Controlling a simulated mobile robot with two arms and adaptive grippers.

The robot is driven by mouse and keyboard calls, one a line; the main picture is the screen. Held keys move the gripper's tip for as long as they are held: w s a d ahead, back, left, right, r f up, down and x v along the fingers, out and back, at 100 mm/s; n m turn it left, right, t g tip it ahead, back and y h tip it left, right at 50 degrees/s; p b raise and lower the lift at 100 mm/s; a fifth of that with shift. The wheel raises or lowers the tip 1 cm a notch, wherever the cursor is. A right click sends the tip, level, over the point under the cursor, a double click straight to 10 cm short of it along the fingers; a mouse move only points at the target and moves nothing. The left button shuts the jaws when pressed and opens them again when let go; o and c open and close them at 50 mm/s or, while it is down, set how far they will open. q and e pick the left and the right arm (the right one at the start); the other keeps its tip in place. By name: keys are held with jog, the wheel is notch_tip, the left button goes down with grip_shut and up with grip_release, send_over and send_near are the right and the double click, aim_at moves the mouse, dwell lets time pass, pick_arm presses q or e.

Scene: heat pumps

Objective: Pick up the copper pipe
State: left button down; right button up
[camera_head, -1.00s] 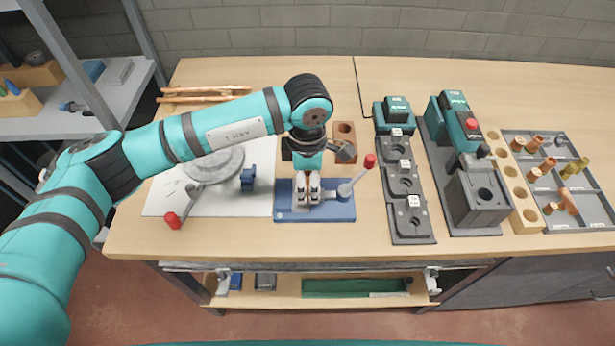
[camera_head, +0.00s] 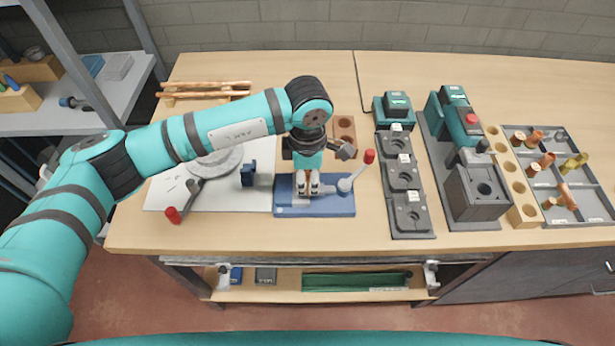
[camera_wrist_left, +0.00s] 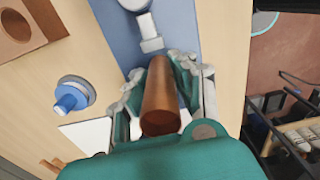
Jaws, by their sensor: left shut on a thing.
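My left gripper (camera_head: 308,188) points down over the blue clamp fixture (camera_head: 330,210) in the middle of the bench. In the left wrist view the gripper (camera_wrist_left: 162,88) is shut on a copper pipe (camera_wrist_left: 160,100), with its fingers on both sides. The pipe's open end faces the wrist camera. Its far end is toward the blue fixture base, and I cannot tell whether it touches the base. In the head view the gripper hides most of this pipe. My right gripper is not in view.
Long copper pipes (camera_head: 205,86) lie at the back left. The fixture's red-knobbed lever (camera_head: 369,157) stands right of the gripper. A wooden block (camera_head: 345,130) stands behind. Grey machines (camera_head: 405,180) and a tray of copper fittings (camera_head: 592,208) fill the right side.

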pick_arm(q)
jog(key=shift+r+b, duration=0.4)
jog(key=shift+r, duration=0.15)
notch_tip(320, 180, up, 2)
jog(key=shift+r+b, duration=0.1)
jog(key=shift+b, duration=0.5)
jog(key=s+d+r+b, duration=0.1)
jog(key=s+d+b, duration=0.3)
jog(key=s+d, duration=0.6)
jog(key=shift+s+r+b, duration=0.35)
jog(key=shift+s+b, duration=0.05)
jog(key=shift+s, duration=0.9)
